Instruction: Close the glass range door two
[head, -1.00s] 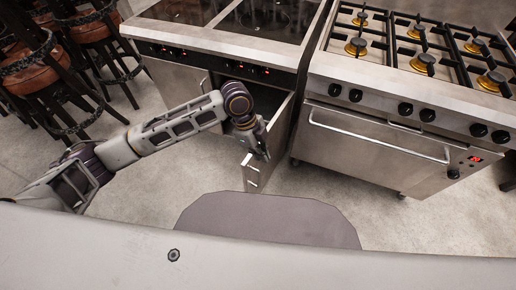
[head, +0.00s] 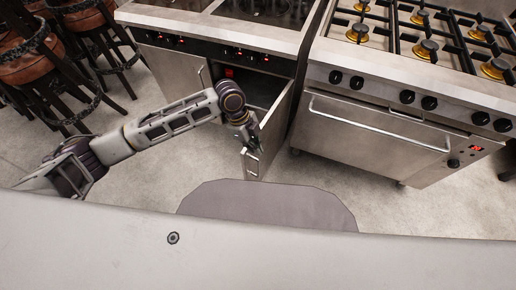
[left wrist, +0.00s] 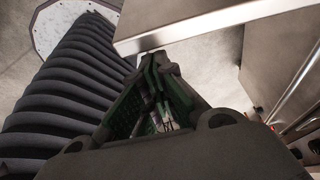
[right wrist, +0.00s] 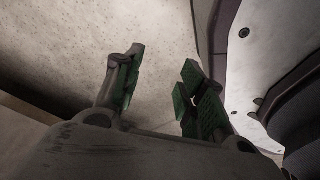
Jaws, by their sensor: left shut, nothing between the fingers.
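The glass range (head: 222,35) has a dark glass top and stands at the upper middle of the head view. Its right-hand door, door two (head: 273,128), stands open, swung out toward me, with a dark cavity behind it. A small handle (head: 253,163) shows near its free end. My left gripper (head: 249,145) is shut and empty and overlaps the door near its free end; contact is unclear. In the left wrist view its fingertips (left wrist: 158,63) are close to the pale edge of a panel (left wrist: 200,27). My right gripper (right wrist: 160,80) is open and empty over the floor.
A gas range (head: 390,130) with several burners and a long oven handle stands just right of the open door. Stools (head: 85,25) stand at the left. Bare floor (head: 190,160) lies in front of the ranges.

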